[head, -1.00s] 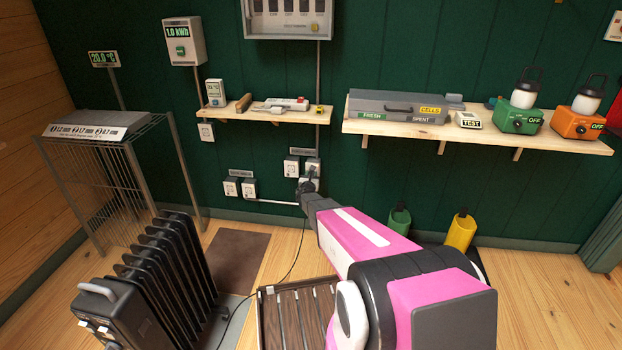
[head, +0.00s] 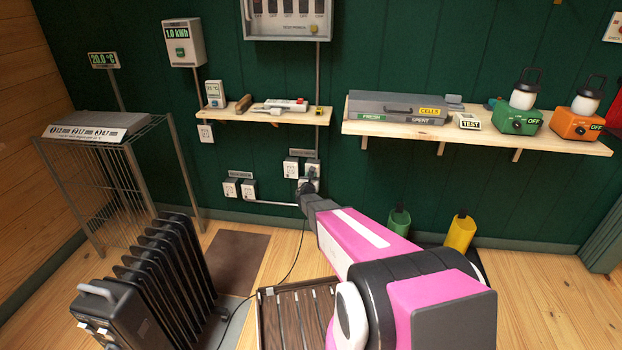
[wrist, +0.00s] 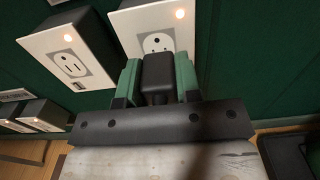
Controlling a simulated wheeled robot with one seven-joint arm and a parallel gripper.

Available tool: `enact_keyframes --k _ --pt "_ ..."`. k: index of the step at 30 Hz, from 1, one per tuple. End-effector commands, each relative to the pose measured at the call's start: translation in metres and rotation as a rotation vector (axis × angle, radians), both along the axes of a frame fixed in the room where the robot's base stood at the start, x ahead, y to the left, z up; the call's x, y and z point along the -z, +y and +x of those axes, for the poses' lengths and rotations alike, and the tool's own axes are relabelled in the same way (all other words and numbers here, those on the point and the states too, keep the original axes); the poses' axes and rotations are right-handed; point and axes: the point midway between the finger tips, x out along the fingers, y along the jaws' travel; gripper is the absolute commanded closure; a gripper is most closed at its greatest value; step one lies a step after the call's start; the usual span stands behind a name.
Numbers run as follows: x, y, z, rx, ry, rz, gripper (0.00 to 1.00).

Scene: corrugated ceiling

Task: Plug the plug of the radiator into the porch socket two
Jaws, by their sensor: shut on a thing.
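My gripper (wrist: 158,82) is shut on the black plug (wrist: 157,78), its green fingers on either side of it. The plug is right in front of a white socket (wrist: 160,40) with a lit lamp at its upper corner. I cannot tell whether its pins are in the socket. In the head view my gripper (head: 306,188) is at the wall by the right socket group (head: 312,170). The black finned radiator (head: 150,285) stands on the floor at lower left, its thin cable running toward my gripper.
A second white socket (wrist: 68,55) sits to the left with its lamp lit. Another socket pair (head: 240,189) is lower left on the wall. A wooden shelf (head: 265,117) is above. A slatted wooden thing (head: 290,300) and green and yellow holders (head: 460,233) are below.

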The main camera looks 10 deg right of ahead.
Motion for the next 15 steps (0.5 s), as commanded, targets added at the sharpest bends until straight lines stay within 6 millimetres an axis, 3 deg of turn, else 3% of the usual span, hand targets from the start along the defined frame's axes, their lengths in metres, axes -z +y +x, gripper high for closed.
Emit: enact_keyframes --k 15 --pt "0.0000 -0.0018 0.0052 0.000 0.000 0.000 1.00"
